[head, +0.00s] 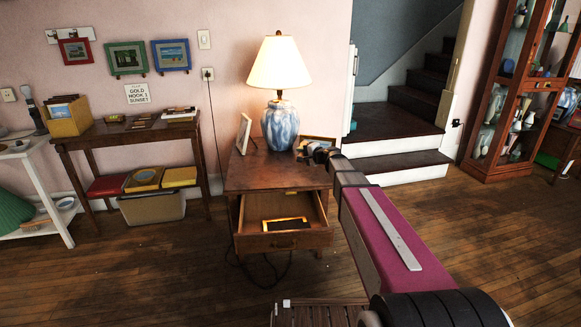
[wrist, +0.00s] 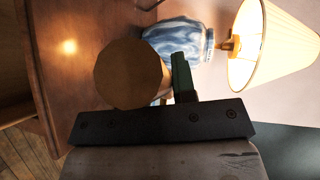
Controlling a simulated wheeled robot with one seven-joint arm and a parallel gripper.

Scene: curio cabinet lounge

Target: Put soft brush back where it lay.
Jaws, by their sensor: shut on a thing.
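My gripper (head: 316,153) is above the back right part of the wooden side table (head: 250,172), to the right of the lamp. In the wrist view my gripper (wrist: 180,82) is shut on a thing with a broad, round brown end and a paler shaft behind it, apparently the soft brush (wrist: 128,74). Its round end faces the camera and hides one finger and most of the rest of it. In the head view I cannot make the brush out clearly. The table's drawer (head: 282,242) is pulled open, with a dark, yellow-edged flat item (head: 287,225) inside.
A blue-and-white lamp (head: 281,128) stands lit on the side table. A white picture frame (head: 244,133) stands left of it, and another frame (head: 317,143) lies or leans behind my gripper. A console table (head: 125,133) is at left, a glass cabinet (head: 512,95) at right. The front tabletop is clear.

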